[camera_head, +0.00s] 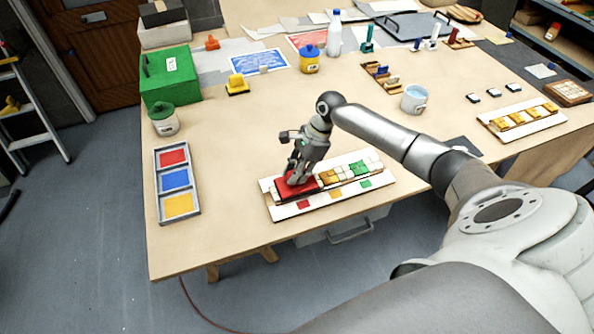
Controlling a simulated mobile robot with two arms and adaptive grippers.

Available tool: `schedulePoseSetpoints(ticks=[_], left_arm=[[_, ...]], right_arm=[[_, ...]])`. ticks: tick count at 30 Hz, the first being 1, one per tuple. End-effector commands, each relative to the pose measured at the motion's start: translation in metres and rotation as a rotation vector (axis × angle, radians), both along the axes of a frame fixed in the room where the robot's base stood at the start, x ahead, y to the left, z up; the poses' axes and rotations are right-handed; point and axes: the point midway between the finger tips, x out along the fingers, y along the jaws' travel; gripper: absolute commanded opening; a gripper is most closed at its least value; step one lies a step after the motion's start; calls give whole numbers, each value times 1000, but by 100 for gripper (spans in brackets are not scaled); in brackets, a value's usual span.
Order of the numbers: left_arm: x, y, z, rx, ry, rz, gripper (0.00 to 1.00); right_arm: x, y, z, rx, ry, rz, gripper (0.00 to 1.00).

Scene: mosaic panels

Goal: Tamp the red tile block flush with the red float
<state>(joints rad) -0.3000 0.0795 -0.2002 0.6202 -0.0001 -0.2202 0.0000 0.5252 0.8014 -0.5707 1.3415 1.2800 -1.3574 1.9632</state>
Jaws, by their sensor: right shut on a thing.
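My right gripper (299,165) is shut on the red float (298,188), holding it by its top. The float is at the left end of the white panel (286,214) near the table's front edge, over where red tiles could be. The red tile block is hidden beneath the float and gripper; whether the float touches it I cannot tell. Yellow-orange tiles (329,177) and green tiles (359,168) lie to the right on the panel. Red, yellow and green marks run along its front strip. My left gripper is not in view.
A grey tray (158,196) with red, blue and yellow squares lies at the left. A cup (414,99) and another panel (535,128) are to the right. The table between is mostly clear.

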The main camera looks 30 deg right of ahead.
Motion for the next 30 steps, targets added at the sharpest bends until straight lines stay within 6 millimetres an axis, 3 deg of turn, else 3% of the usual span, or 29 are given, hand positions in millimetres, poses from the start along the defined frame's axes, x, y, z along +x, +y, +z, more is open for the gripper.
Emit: schedulePoseSetpoints(ticks=[1, 30], left_arm=[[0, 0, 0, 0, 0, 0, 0], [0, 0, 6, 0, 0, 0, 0]], right_arm=[[-5, 1, -6, -1, 16, 4, 2], [-5, 1, -7, -2, 17, 4, 2]])
